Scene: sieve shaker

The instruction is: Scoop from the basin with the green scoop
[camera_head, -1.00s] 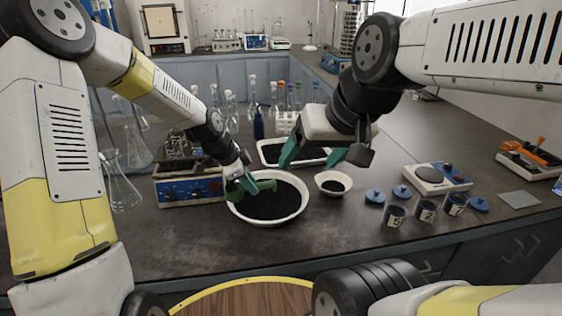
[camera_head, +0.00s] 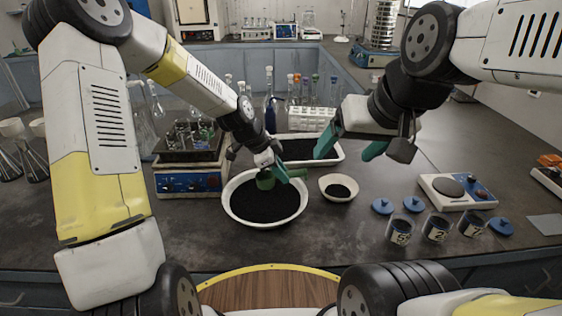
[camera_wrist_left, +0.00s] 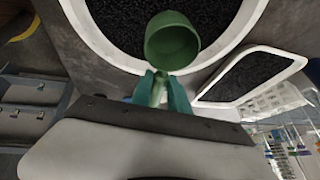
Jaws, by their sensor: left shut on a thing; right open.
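The white basin (camera_head: 230,205) holds black granular material and stands on the dark bench. My left gripper (camera_head: 283,172) is shut on the handle of the green scoop (camera_head: 265,180). The scoop's cup is over the far part of the basin, near the surface of the material; I cannot tell whether it touches. In the left wrist view the green scoop (camera_wrist_left: 171,42) shows its cup, which looks empty, beside the basin's rim (camera_wrist_left: 105,45). My right gripper (camera_head: 350,145) is open and empty, above the right part of the white tray of black material.
The white tray (camera_head: 338,158) lies behind the basin. A small white bowl (camera_head: 328,194) with some black material stands right of it. Numbered cups (camera_head: 400,230), blue lids (camera_head: 382,206) and a balance (camera_head: 456,190) are at right. A shaker device (camera_head: 190,178) stands left.

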